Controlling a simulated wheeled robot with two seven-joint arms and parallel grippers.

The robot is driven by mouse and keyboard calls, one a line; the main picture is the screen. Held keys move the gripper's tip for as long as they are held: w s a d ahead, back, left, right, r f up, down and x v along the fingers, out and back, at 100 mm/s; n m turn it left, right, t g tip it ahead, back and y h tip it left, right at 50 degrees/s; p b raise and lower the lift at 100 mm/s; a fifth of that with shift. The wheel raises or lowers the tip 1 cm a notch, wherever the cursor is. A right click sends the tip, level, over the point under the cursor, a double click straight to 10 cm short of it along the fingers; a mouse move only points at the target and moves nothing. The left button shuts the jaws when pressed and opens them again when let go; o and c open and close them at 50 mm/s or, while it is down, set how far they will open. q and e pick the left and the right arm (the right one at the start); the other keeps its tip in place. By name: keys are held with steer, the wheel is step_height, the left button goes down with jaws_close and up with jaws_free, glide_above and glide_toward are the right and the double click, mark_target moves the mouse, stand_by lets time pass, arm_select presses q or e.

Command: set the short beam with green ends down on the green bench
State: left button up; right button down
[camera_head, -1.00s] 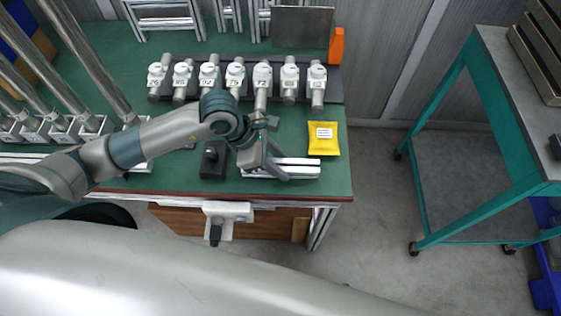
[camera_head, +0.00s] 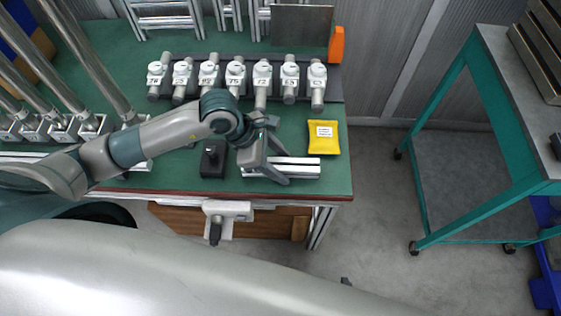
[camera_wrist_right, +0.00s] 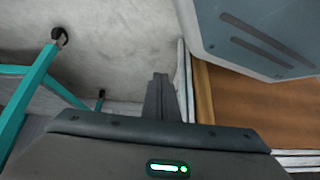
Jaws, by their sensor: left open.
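A short pale metal beam (camera_head: 305,168) lies flat near the front right edge of the green bench (camera_head: 335,185). Its left part is partly hidden by my left gripper, and I cannot make out green ends. My left gripper (camera_head: 268,166) is open at the left part of the beam, its fingers spread; whether they touch it is unclear. My right gripper (camera_wrist_right: 160,98) shows in the right wrist view with its fingers together and nothing between them, away from the beam.
A black block with a knob (camera_head: 213,160) stands left of the beam. A yellow packet (camera_head: 323,138) lies just behind its right end. A rack of numbered white-collared cylinders (camera_head: 235,72) spans the bench behind. A teal-framed cart (camera_head: 440,110) stands right across bare floor.

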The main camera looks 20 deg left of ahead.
arm_select(q)
steer(key=shift+r, duration=0.1)
steer(key=v, duration=0.2)
steer(key=shift+a+r, duration=0.15)
steer(key=shift+r, duration=0.1)
steer(key=b+v, duration=0.1)
steer(key=v, duration=0.7)
steer(key=shift+s+b, duration=0.1)
steer(key=shift+b, duration=0.2)
steer(key=shift+s+a+r, duration=0.1)
steer(key=shift+a+r, duration=0.2)
steer(key=shift+r, duration=0.3)
arm_select(e)
steer(key=shift+w+a+r+t, duration=0.15)
steer(key=shift+w+a+r, duration=0.1)
steer(key=shift+w, duration=0.25)
steer(key=shift+w+a+r+t, duration=0.15)
steer(key=shift+w+r, duration=0.05)
steer(key=shift+w, duration=0.3)
